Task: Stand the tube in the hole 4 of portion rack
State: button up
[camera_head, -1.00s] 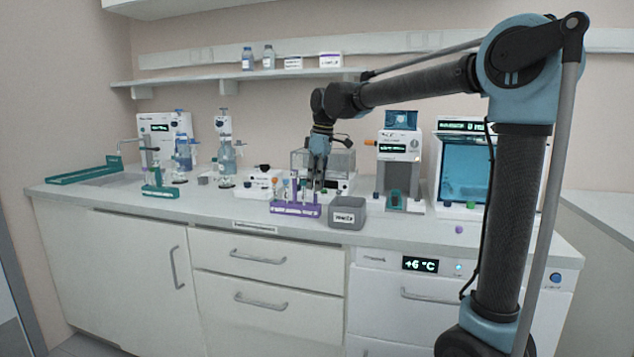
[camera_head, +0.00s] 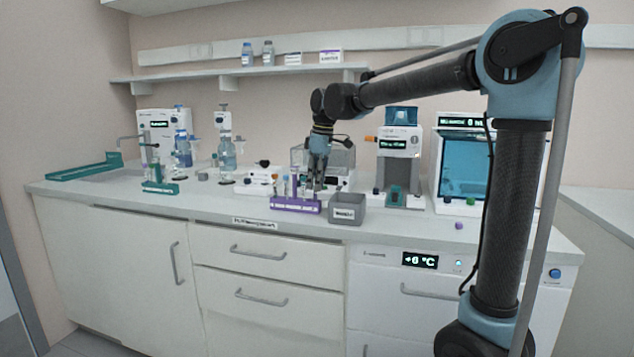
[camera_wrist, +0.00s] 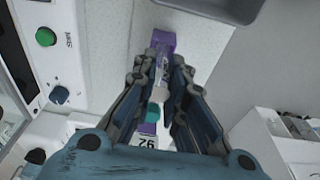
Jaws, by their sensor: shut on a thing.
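My gripper (camera_head: 317,187) is over the right end of the purple portion rack (camera_head: 296,206) on the bench. In the wrist view my gripper (camera_wrist: 163,75) has its fingers closed around a slim, pale tube (camera_wrist: 162,70), mostly hidden between them. The purple rack (camera_wrist: 163,40) shows beyond the fingertips and again below them. Other tubes stand in the rack's left part, and a teal cap (camera_wrist: 153,112) shows between the fingers. I cannot tell whether the held tube's lower end is inside a hole; the hole numbers are unreadable.
A grey labelled bin (camera_head: 347,209) stands just right of the rack. A white device with a clear cover (camera_head: 340,158) is behind my gripper. A teal rack (camera_head: 160,188) and glassware stand to the left. The bench front right of the bin is mostly clear.

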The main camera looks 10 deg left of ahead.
jog(key=shift+f, duration=0.1)
jog(key=o, duration=0.8)
notch_tip(320, 180, up, 12)
jog(key=d, duration=0.1)
jog(key=shift+d, duration=0.4)
jog(key=shift+f, duration=0.1)
dwell(0.6)
